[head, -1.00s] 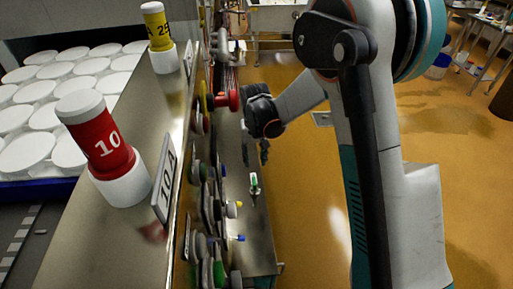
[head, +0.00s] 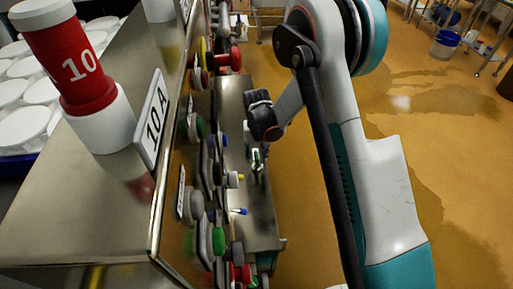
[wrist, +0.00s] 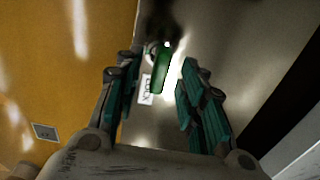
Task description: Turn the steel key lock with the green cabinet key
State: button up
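The green cabinet key (head: 256,158) is at the steel shelf below the control panel. In the wrist view its green handle (wrist: 161,72) lies between and just beyond the fingertips, with a gap on each side. My gripper (wrist: 157,78) is open and empty. In the head view my gripper (head: 257,150) is over the shelf, close to the key, its fingers partly hidden. A dark, blurred shape covers the key's far end in the wrist view. I cannot pick out the steel key lock for certain among the panel's fittings.
The steel panel (head: 172,205) carries several knobs and buttons, with red handles (head: 230,60) farther back. The steel shelf (head: 262,222) runs below it. A white label (wrist: 147,84) is beside the key. Open orange floor (head: 400,110) is to the right.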

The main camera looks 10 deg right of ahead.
jog(key=shift+f, duration=0.95)
grip_shut()
jog(key=n+b, duration=0.1)
jog(key=n, duration=0.2)
jog(key=n+b, duration=0.1)
jog(key=n, duration=0.3)
jog(key=shift+n+b, duration=0.3)
jog(key=shift+b, duration=0.05)
jog(key=shift+n, duration=0.7)
